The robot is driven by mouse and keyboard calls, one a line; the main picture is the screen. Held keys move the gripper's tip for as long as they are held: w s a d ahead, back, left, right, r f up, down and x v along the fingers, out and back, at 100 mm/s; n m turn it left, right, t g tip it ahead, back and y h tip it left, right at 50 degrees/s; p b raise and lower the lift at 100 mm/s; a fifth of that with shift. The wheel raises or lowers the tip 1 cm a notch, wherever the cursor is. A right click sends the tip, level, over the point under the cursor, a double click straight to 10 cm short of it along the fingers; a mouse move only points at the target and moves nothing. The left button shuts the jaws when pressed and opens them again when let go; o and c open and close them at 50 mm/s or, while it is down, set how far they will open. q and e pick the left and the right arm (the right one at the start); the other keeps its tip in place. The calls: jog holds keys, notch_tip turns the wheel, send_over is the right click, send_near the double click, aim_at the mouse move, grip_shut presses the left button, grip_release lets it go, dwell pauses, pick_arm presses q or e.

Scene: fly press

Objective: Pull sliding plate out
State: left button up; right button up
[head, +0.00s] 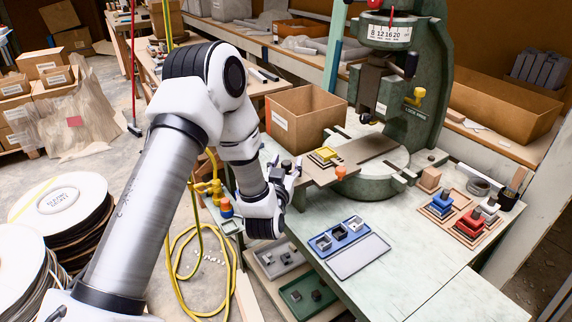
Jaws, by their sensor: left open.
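The sliding plate (322,176) is a flat brownish plate on the round base of the green fly press (432,90). Its near left end sticks out past the base, and a yellow square piece (323,156) sits on it. A small orange knob (341,172) shows at its front edge. My left gripper (286,172) is open just left of the plate's outer end. Whether a finger touches the plate, I cannot tell. The press ram (369,100) is above the plate, clear of it. My right gripper is not in view.
A cardboard box (300,112) stands behind the plate's left end. A blue tray (339,235) and a grey tray (358,257) lie on the bench in front. Blue and red blocks (470,222) sit at the right.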

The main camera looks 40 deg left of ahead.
pick_arm(q)
jog(key=v, duration=1.2)
